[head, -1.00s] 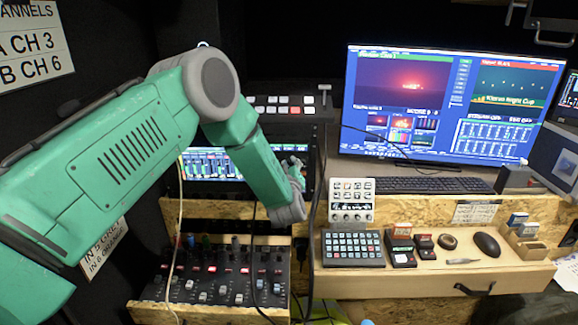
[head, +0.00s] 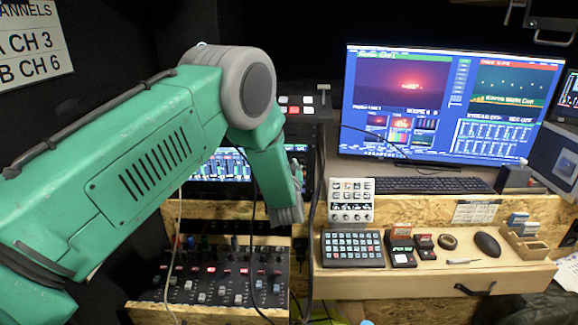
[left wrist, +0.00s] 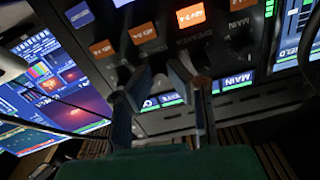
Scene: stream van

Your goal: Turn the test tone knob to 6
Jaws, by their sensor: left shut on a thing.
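My left gripper (left wrist: 160,74) shows in the left wrist view with its two dark fingers against a black control panel (left wrist: 215,52). The fingers are shut on a small dark knob, which they mostly hide; its pointer and scale cannot be read. The panel carries orange and blue label tiles, and the word MAIN is seen on it. In the head view my left arm reaches in from the left, and its forearm covers most of the gripper and the panel. My right gripper is not in view.
A mixer with faders (head: 225,280) lies below the arm. A large monitor (head: 450,105) stands to the right behind a keyboard (head: 425,185). The wooden desk (head: 420,285) holds a button pad (head: 352,248) and a mouse (head: 487,244). Cables hang near the forearm.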

